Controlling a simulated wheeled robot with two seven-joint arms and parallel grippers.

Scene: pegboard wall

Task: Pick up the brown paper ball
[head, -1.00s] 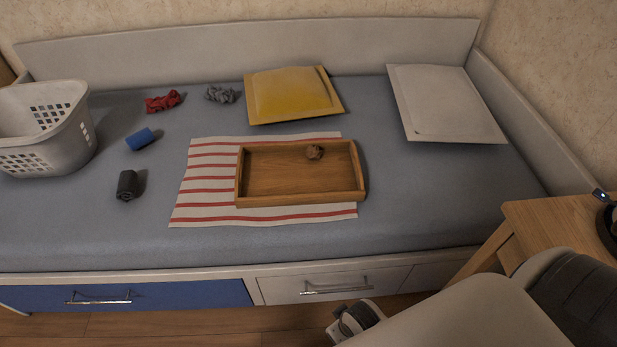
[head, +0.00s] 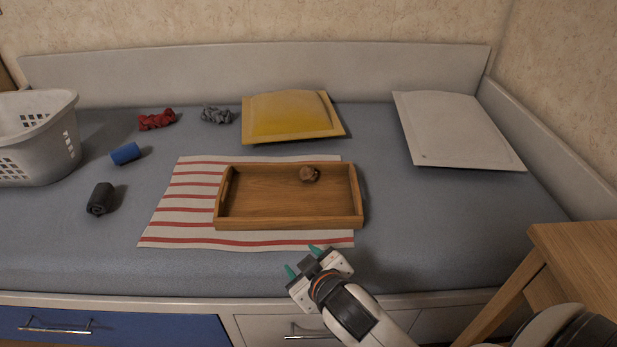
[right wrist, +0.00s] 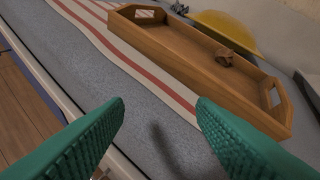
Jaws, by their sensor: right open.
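The brown paper ball (head: 309,174) is small and crumpled. It lies inside the wooden tray (head: 288,223), near its back wall and right of the middle. The ball also shows in the right wrist view (right wrist: 225,57), in the tray beyond my fingertips. My right gripper (head: 302,262) has green fingertips and is open and empty. It is in front of the tray, above the front edge of the bed, apart from the ball. Its two fingers show in the right wrist view (right wrist: 160,105) with a wide gap between them. My left gripper is not in view.
The tray stands on a red-striped cloth (head: 180,215) on the grey bed. A white basket (head: 35,150), rolled and crumpled cloths, a yellow cushion (head: 290,116) and a white cushion (head: 458,130) lie around it. A wooden table (head: 580,260) stands at the right front.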

